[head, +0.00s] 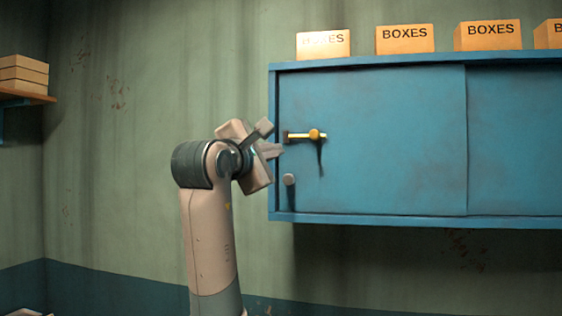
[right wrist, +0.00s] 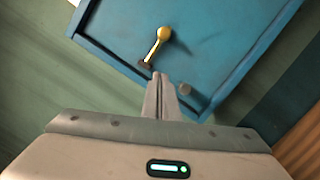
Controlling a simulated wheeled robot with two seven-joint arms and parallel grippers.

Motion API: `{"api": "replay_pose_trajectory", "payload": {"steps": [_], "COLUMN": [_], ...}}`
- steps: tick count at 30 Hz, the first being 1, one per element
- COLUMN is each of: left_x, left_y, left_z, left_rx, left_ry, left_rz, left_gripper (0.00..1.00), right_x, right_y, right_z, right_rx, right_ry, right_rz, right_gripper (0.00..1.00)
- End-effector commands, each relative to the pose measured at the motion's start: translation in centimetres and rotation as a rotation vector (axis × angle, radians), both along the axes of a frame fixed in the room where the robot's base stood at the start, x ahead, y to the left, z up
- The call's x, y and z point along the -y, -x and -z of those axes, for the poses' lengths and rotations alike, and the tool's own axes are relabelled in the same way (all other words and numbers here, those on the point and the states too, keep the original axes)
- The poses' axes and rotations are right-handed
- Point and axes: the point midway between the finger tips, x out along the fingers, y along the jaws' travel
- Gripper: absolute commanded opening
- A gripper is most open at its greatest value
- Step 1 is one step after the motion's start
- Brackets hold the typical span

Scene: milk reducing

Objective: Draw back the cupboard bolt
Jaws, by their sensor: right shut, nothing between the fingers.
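The blue cupboard (head: 400,170) hangs on the wall at the right of the head view. Its bolt (head: 304,135) is a yellow bar with a round knob (head: 315,135), lying level near the left edge of the left door. In the right wrist view the bolt's knob (right wrist: 164,33) is beyond my fingertips. My right gripper (head: 279,150) is at the cupboard's left edge, just left of and slightly below the bolt. In the right wrist view my right gripper (right wrist: 158,76) has its fingers together and empty, apparently close to the bolt's dark end. My left gripper is out of view.
A round grey knob (head: 289,180) sits on the door below the bolt, and it also shows in the right wrist view (right wrist: 184,89). Boxes (head: 404,39) stand on the cupboard top. A shelf with boxes (head: 24,74) is at far left. The wall between is bare.

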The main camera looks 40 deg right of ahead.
Motion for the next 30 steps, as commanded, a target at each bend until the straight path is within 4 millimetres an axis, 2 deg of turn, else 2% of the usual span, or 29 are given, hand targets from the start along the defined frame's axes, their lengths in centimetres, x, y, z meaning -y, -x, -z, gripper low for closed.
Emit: {"api": "replay_pose_trajectory", "payload": {"steps": [1, 3, 9, 26, 30], "left_x": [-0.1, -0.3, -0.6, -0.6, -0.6], "left_y": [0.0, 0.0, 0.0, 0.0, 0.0], "left_z": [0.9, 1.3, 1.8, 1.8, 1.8], "left_rx": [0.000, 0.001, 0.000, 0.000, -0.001], "left_ry": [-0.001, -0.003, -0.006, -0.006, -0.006], "left_rz": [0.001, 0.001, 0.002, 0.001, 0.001], "left_gripper": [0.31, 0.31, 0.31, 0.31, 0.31], "right_x": [-0.7, -1.4, -2.4, -2.6, -2.6], "right_y": [0.4, 0.8, 1.5, 1.6, 1.1], "right_z": [0.5, 0.5, 0.4, 0.3, 0.8], "right_rx": [0.002, 0.001, 0.001, -0.001, -0.005], "right_ry": [0.000, 0.001, 0.000, 0.001, 0.002], "right_rz": [-0.002, -0.002, -0.001, 0.000, -0.003], "right_gripper": [0.00, 0.00, 0.00, 0.00, 0.00]}}
